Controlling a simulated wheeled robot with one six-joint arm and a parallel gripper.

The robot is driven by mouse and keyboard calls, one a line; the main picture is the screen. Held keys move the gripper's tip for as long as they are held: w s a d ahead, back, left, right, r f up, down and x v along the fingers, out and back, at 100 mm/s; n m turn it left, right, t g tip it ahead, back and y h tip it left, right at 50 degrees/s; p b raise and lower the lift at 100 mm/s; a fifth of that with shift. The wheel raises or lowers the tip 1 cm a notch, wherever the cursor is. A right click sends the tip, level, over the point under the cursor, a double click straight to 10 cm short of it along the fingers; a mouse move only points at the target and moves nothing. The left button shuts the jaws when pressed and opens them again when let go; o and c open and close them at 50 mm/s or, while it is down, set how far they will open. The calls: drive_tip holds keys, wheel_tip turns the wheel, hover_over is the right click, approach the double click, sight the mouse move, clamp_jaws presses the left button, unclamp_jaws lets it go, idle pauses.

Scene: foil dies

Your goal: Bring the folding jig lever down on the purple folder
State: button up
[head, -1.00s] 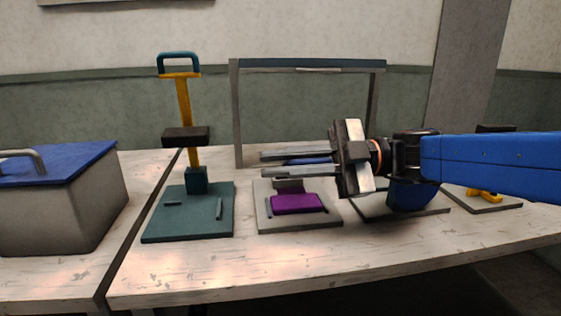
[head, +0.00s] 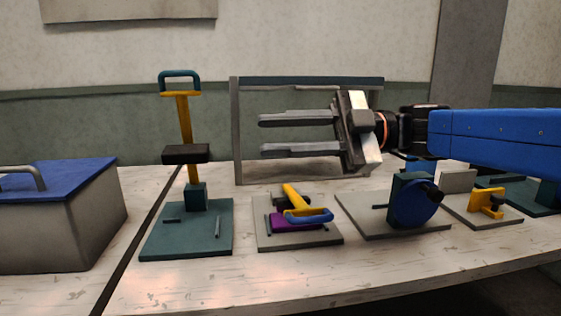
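The folding jig (head: 331,238) is a grey plate with dark guides near the front middle of the table. The purple folder (head: 290,223) lies flat on it, partly covered. The jig's yellow lever (head: 292,197) is folded down over the folder, its blue handle (head: 310,217) low across the folder's front right part. I cannot tell whether the handle presses on the folder. My gripper (head: 261,136) is above and behind the jig, pointing left. Its two grey fingers are wide apart with nothing between them, clear of the lever.
A teal press (head: 186,240) with an upright yellow lever stands left of the jig. A blue-wheeled device (head: 411,210) and a small yellow clamp (head: 486,202) stand to the right. A grey frame (head: 238,140) stands behind. A blue-lidded box (head: 85,225) is far left.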

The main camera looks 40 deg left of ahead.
wheel_tip(320, 180, up, 2)
drive_tip(key=shift+r, duration=0.1)
idle(0.6)
drive_tip(key=w+d+f+m+t+h, duration=0.1)
drive_tip(key=w+d+f+m+t, duration=0.3)
drive_tip(key=d+f+m, duration=0.45)
drive_tip(key=w+d+f+m+t, duration=0.3)
drive_tip(key=d+f+m+t, duration=0.15)
drive_tip(key=d, duration=0.65)
drive_tip(key=w+d+f+m+t+h, duration=0.1)
drive_tip(key=w+d+f+m+t, duration=0.3)
drive_tip(key=d+f+m, duration=0.5)
drive_tip(key=s+d+f+m+t+h, duration=0.1)
drive_tip(key=d+f+m, duration=0.4)
drive_tip(key=d, duration=0.6)
drive_tip(key=s+d+f+m+t+h, duration=0.2)
drive_tip(key=d+f+m+h, duration=0.3)
drive_tip(key=d, duration=0.6)
drive_tip(key=s+d+f+m+t+h, duration=0.2)
drive_tip(key=d+f+m, duration=0.4)
drive_tip(key=d, duration=0.5)
drive_tip(key=shift+s+f+t+h, duration=0.15)
drive_tip(key=shift+f+t+h, duration=0.35)
drive_tip(key=shift+t, duration=0.25)
drive_tip(key=shift+a, duration=0.1)
